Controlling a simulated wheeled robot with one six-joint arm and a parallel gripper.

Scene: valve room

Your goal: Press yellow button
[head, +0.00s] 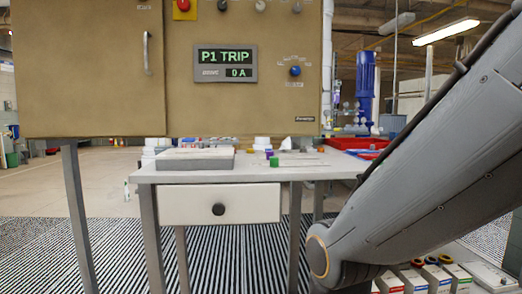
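No button that is clearly yellow shows on the tan cabinet (90,60). At its top edge, a red round button (184,5) sits on a yellow square plate, partly cut off by the frame. A blue knob (295,71) is lower right. My arm crosses the right side; my gripper is out of view.
The cabinet display (225,63) reads "P1 TRIP" and "0 A". Below stands a grey table with a drawer (219,204), a grey block (195,159) and a small green cube (274,162). Red trays (357,143) lie at its right end. Open striped floor is at left.

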